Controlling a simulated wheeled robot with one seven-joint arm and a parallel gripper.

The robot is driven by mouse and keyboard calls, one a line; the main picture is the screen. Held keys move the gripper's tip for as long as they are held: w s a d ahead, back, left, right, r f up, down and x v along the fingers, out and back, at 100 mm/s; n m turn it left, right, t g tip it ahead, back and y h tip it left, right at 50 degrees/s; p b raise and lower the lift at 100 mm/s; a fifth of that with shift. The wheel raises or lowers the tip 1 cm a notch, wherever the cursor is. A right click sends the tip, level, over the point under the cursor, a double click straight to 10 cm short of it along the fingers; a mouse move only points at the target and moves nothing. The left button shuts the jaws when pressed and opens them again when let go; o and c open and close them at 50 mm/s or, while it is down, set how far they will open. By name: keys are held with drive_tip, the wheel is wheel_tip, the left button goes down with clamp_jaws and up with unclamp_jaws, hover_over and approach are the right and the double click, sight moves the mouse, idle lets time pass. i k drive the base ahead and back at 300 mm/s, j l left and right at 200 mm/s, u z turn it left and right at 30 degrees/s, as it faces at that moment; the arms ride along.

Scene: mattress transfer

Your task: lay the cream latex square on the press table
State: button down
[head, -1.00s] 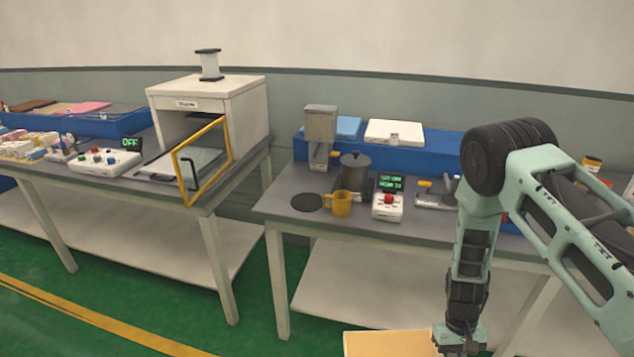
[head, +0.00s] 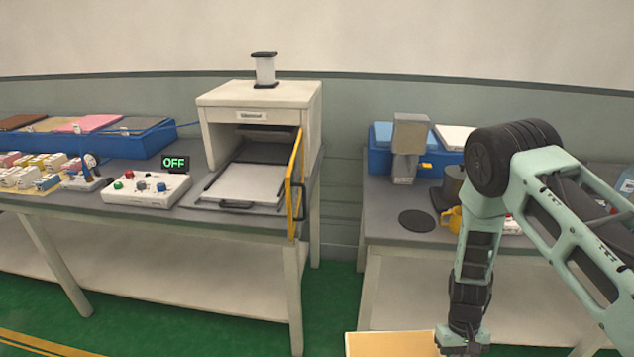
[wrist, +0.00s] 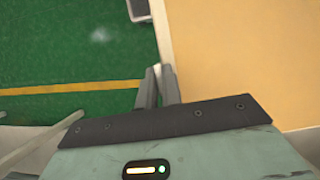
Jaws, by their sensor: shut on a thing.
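The cream latex square (head: 390,345) shows at the bottom of the head view, cut off by the picture edge. It fills much of the right side of the wrist view (wrist: 240,60). My gripper (head: 462,345) is shut on its edge; the fingers also show together in the wrist view (wrist: 158,80). The white press (head: 260,115) stands on the left table, to the left of my gripper, with its yellow-framed door (head: 294,185) swung open. A pale flat plate with a dark handle, the press table (head: 240,184), sticks out of its opening, with no sheet on it.
A control box (head: 143,190) and a display reading OFF (head: 175,162) stand left of the press. Farther left are small blocks and a blue bin (head: 100,140) with coloured sheets. A gap separates this table from the right one, which holds a yellow mug (head: 452,217). The open door stands upright at the plate's right.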

sight(251, 180)
drive_tip(key=j+z, duration=0.25)
drive_tip(key=j, duration=2.3)
